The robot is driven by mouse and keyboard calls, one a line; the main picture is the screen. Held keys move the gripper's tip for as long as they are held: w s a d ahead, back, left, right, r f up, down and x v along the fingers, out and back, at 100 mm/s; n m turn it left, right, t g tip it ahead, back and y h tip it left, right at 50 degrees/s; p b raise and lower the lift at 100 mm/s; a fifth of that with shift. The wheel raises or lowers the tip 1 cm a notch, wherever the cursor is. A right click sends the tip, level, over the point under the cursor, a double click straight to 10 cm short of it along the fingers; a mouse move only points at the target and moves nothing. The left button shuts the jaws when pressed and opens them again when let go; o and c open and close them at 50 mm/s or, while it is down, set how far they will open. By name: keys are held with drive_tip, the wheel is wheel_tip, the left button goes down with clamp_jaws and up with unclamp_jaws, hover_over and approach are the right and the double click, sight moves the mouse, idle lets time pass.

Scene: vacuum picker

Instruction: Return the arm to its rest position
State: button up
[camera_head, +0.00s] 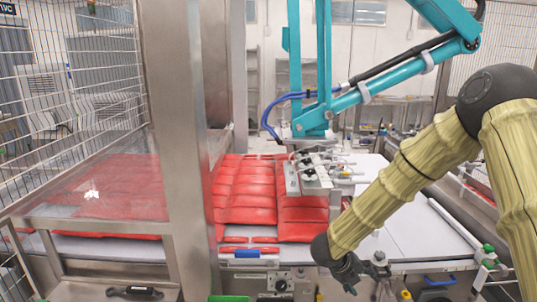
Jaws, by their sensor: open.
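My arm comes in from the right in a ribbed yellow sleeve with dark joints, and it bends down toward the front edge of the conveyor. My gripper (348,275) is at its lower end, dark and small, just in front of the machine's front edge. Nothing shows in its jaws, which stand open. The fingertips are small in the picture and partly blend with the machine parts behind them.
Red packs (250,195) lie in rows on the pale conveyor (405,215). A teal picker arm (390,75) carries a suction head (308,178) above them. A steel post (180,120) and wire fence (70,80) stand at left. A control panel (278,283) is near my gripper.

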drive_tip(key=s+a+f+n+t+y, duration=0.1)
drive_tip(key=s+f+n+y, duration=0.1)
drive_tip(key=s+f+n, duration=0.7)
drive_tip(key=s+f+n+y, duration=0.1)
drive_tip(key=s+f+n, duration=0.5)
drive_tip(key=f+n, duration=0.4)
drive_tip(key=s+a+f+n+g+y, duration=0.1)
drive_tip(key=s+f+n, duration=0.2)
drive_tip(key=s, duration=0.6)
drive_tip(key=s+a+f+n+g+y+b, duration=0.1)
drive_tip(key=s+f+n+y, duration=0.1)
drive_tip(key=s+n, duration=0.5)
drive_tip(key=s+a+f+n+g+y, duration=0.1)
drive_tip(key=s+f+n, duration=0.3)
drive_tip(key=s, duration=0.7)
drive_tip(key=shift+s+a+f+n+g, duration=0.25)
drive_tip(key=shift+a+n+g, duration=0.15)
drive_tip(key=shift+a+g, duration=0.2)
drive_tip(key=shift+r, duration=0.1)
